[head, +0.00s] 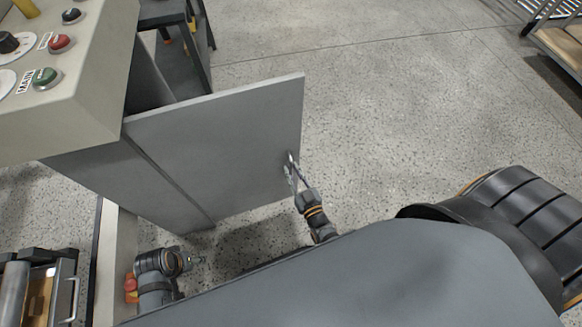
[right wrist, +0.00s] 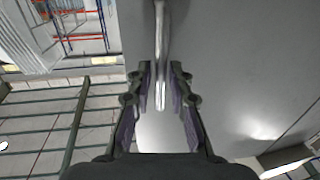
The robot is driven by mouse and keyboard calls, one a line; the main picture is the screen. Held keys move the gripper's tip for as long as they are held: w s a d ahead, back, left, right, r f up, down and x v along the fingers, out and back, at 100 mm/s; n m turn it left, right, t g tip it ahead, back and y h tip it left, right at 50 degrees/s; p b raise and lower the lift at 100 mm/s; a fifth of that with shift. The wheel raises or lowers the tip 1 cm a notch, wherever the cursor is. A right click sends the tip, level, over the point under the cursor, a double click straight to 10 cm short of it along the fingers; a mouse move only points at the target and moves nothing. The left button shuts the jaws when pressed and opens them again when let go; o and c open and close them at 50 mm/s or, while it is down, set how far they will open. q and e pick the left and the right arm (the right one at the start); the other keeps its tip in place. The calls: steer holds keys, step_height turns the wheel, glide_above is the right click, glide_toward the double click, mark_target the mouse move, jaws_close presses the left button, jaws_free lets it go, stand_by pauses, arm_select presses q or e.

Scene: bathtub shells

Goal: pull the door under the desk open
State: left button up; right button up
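The grey door (head: 225,150) under the desk (head: 85,95) stands partly open in the head view, with a dark gap behind its top edge. Its metal handle (right wrist: 161,60) is a bar near the door's free edge. My right gripper (head: 292,172) is at this handle. In the right wrist view the fingers of the right gripper (right wrist: 160,90) are apart, one on each side of the bar, with a gap showing. My left gripper (head: 201,260) is low in the head view, away from the door; its fingers are too small to read.
The desk top carries a red button (head: 60,43), a green button (head: 45,77) and knobs. A wooden-topped cart (head: 562,45) stands at the upper right. A metal-handled unit (head: 66,295) is at the lower left. The floor right of the door is clear.

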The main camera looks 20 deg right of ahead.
steer(key=s, duration=1)
steer(key=shift+d, duration=0.2)
steer(key=w+d+f+g, duration=0.3)
steer(key=d+f+g, duration=0.2)
steer(key=f+g, duration=0.25)
arm_select(q)
steer(key=s+a+p, duration=0.2)
steer(key=s+p, duration=0.7)
steer(key=p, duration=0.3)
steer(key=s+a+p, duration=0.2)
steer(key=s+p, duration=0.7)
steer(key=p, duration=0.4)
steer(key=shift+a+f+y+p, duration=0.25)
steer(key=shift+f+y+p, duration=0.05)
steer(key=shift+f+y, duration=0.1)
arm_select(e)
steer(key=s+d+r+g, duration=0.1)
steer(key=s+d+g, duration=0.2)
steer(key=s, duration=1)
steer(key=s+d+r+g+h, duration=0.1)
steer(key=s+d+g, duration=0.2)
steer(key=s, duration=0.9)
steer(key=g, duration=0.3)
steer(key=shift+s+d, duration=0.2)
steer(key=shift+s, duration=0.2)
